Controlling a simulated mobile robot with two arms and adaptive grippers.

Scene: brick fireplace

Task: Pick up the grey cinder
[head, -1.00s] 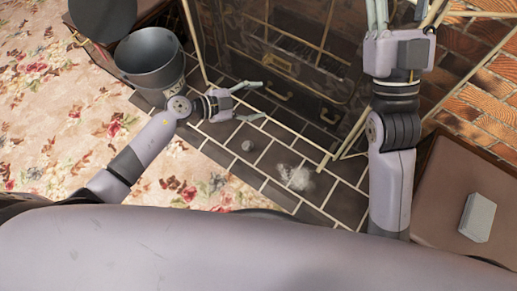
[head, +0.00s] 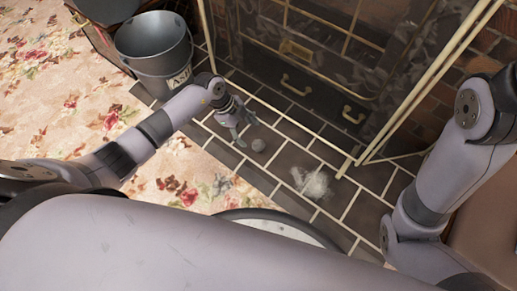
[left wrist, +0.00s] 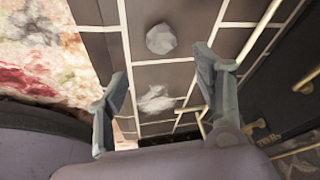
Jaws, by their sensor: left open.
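The grey cinder (head: 258,145) is a small rounded lump lying on the dark tiled hearth (head: 283,158). My left gripper (head: 247,131) is open, pointing down just left of and above the cinder in the head view. In the left wrist view the cinder (left wrist: 161,39) shows whole, between the lines of the two spread fingers (left wrist: 162,85) and beyond their tips. Nothing is between the fingers, and I see no contact with the cinder. My right arm is at the right, but its gripper is out of view.
A pale ash patch (head: 312,183) lies on the tiles right of the cinder. A dark metal ash bucket (head: 153,62) stands at the upper left. The fireplace front (head: 320,90) with its brass-coloured frame rises behind. A flowered carpet (head: 60,110) covers the left.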

